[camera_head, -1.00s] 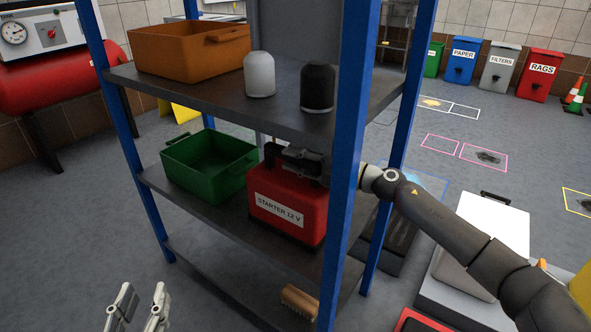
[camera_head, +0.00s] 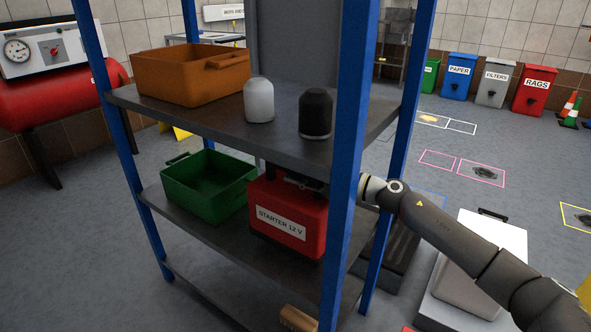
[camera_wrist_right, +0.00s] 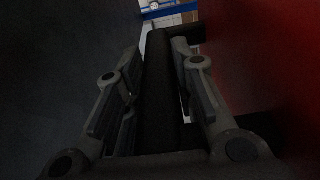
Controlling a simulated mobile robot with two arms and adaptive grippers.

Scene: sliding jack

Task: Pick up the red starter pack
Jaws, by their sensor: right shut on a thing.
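The red starter pack (camera_head: 290,208), labelled "STARTER 12 V", is upright at the middle shelf, behind the front right blue post. I cannot tell whether its base still touches the shelf. My right gripper (camera_head: 308,182) reaches in from the right, at the pack's top, mostly hidden by the post and the upper shelf. In the right wrist view its two fingers are shut on the black handle (camera_wrist_right: 160,100), with the pack's red side (camera_wrist_right: 285,60) to the right. My left gripper is not in view.
A green bin (camera_head: 210,190) stands left of the pack on the middle shelf (camera_head: 217,237). The upper shelf (camera_head: 215,118), close above the pack, holds an orange bin (camera_head: 185,80), a white bottle (camera_head: 259,102) and a black bottle (camera_head: 316,115). A brush (camera_head: 297,318) lies below.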

